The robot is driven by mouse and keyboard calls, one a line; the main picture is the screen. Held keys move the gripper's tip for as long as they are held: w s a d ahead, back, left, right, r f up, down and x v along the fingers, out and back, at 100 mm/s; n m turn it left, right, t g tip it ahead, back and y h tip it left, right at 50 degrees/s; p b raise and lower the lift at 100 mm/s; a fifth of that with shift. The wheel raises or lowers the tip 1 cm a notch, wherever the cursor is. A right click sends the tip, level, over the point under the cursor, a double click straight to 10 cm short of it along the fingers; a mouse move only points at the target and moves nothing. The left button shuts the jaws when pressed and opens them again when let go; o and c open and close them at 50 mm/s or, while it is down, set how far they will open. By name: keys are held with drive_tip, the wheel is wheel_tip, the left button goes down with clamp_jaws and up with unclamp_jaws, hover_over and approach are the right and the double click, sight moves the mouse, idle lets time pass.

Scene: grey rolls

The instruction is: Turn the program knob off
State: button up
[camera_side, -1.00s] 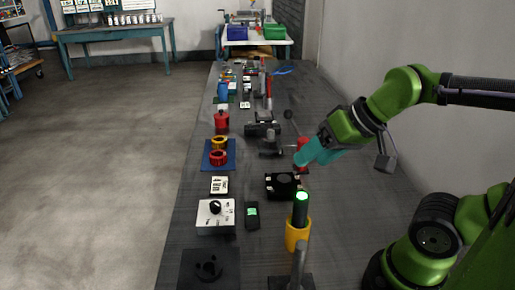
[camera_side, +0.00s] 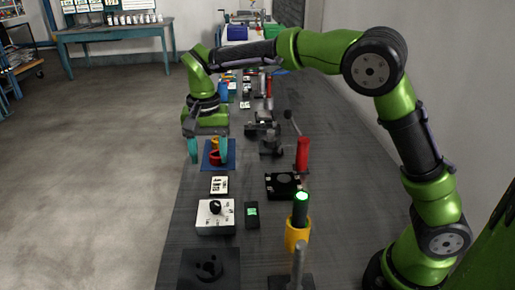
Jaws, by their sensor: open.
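The program knob (camera_side: 215,206) is a black knob on top of a white box (camera_side: 207,222) at the left edge of the bench, in the lower middle of the side view. A pale pointer mark is too small to read. My gripper (camera_side: 208,151) points down with teal fingers spread apart. It is open and appears empty, behind the knob box in the picture and above the blue tray. It does not touch the knob.
The blue tray (camera_side: 231,163) holds red and yellow rings (camera_side: 215,158). A white panel (camera_side: 219,185) lies between tray and knob box. A small black device with a green screen (camera_side: 252,214), a black box (camera_side: 285,185), a red cylinder (camera_side: 302,153) and a yellow holder (camera_side: 297,237) stand to the right.

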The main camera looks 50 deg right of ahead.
sight(215, 203)
drive_tip(key=shift+m, duration=0.7)
wheel_tip(215, 203, down, 15)
drive_tip(key=shift+f, duration=0.15)
drive_tip(key=shift+c, duration=0.2)
drive_tip(key=c, duration=1)
